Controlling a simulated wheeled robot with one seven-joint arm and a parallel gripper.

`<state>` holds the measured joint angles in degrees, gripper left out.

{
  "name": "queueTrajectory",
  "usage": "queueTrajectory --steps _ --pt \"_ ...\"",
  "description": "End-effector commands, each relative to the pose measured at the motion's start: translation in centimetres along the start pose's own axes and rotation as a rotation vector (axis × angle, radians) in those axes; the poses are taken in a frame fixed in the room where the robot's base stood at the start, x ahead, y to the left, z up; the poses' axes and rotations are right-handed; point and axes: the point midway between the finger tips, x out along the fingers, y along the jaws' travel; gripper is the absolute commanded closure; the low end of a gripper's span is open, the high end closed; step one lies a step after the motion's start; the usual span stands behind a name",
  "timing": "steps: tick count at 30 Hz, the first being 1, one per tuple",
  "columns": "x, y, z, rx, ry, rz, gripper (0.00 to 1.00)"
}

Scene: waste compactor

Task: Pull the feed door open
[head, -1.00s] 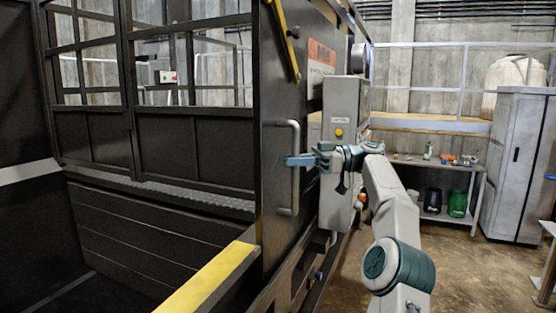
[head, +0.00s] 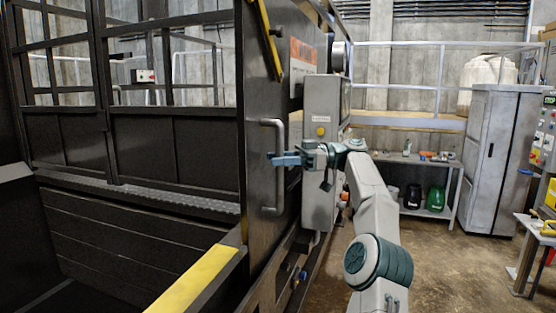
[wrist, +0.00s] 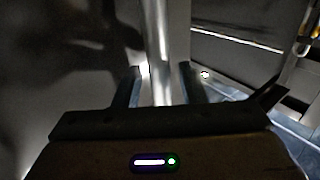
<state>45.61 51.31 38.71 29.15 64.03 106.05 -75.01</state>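The feed door (head: 262,95) is a dark upright metal panel seen at a steep angle in the middle of the head view. Its long vertical metal handle (head: 280,190) stands out from the face. My gripper (head: 285,160) is at the handle's mid-height, its blue fingers pointing left across it. In the wrist view the handle bar (wrist: 158,45) runs between the two fingertips of my gripper (wrist: 160,85). Thin gaps seem to show on both sides of the bar, so the fingers look open around it. Contact cannot be made out.
A grey control box (head: 320,130) with a yellow button sits right of the handle, close behind my gripper. A yellow-topped edge (head: 195,280) runs along the lower front. A workbench (head: 430,163) and grey cabinet (head: 492,155) stand back right. Open floor lies right of my arm.

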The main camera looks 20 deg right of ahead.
Motion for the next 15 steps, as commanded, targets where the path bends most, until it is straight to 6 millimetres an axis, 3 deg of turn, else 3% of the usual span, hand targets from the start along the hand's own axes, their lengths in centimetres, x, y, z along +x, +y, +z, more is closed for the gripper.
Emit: queueTrajectory --steps 5,15 --pt "-1.0 0.1 -0.1 -0.001 0.001 -0.001 0.63" --pt "-5.3 0.2 -0.5 0.002 0.002 -0.005 0.63"
